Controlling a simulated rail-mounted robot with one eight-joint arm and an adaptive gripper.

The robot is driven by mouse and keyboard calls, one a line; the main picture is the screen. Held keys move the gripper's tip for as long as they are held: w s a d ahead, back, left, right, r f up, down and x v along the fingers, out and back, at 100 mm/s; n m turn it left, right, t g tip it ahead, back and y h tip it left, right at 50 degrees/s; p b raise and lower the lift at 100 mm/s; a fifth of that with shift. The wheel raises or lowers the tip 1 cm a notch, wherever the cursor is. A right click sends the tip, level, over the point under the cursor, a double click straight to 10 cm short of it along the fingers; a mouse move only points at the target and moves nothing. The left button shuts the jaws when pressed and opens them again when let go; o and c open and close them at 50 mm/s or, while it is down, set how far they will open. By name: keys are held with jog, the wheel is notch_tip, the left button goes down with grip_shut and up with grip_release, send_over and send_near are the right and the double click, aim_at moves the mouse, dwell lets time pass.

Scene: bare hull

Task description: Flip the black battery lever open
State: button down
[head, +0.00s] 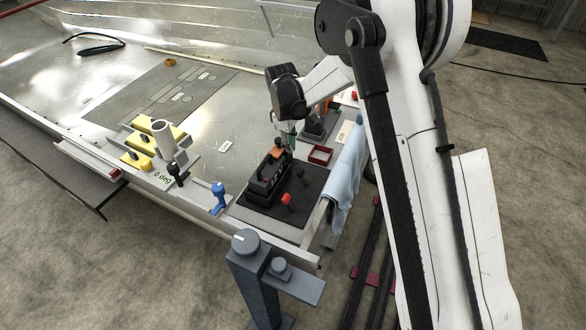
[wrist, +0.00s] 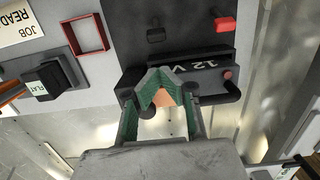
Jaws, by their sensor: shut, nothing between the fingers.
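The black battery (head: 265,186), marked 12 V, stands on a dark mat on the workbench; its label side shows in the wrist view (wrist: 185,80). A black lever-like handle (wrist: 156,34) and a red one (wrist: 224,24) stand on the mat beside the battery; the black one (head: 300,174) also shows in the head view. I cannot tell which black part is the battery lever. My gripper (wrist: 165,78) is shut and empty, with green-lined fingers over the battery's end. An orange part (wrist: 163,98) shows between the finger bases. The fingers hide part of the battery top; contact is unclear.
A red-rimmed square tray (head: 320,155) lies behind the mat. A blue cloth (head: 347,165) hangs at the right edge. A blue clamp (head: 218,196) and yellow blocks (head: 140,140) stand to the left. A grey post (head: 250,270) stands in front.

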aim_at(301, 173)
dwell(0.3)
jog(key=f+b, duration=0.1)
jog(key=f, duration=0.5)
jog(key=d+f+b, duration=0.1)
jog(key=f, duration=0.3)
jog(key=shift+s+b, duration=0.25)
jog(key=shift+b, duration=0.1)
jog(key=shift+s+a+r, duration=0.1)
jog(key=shift+a, duration=0.05)
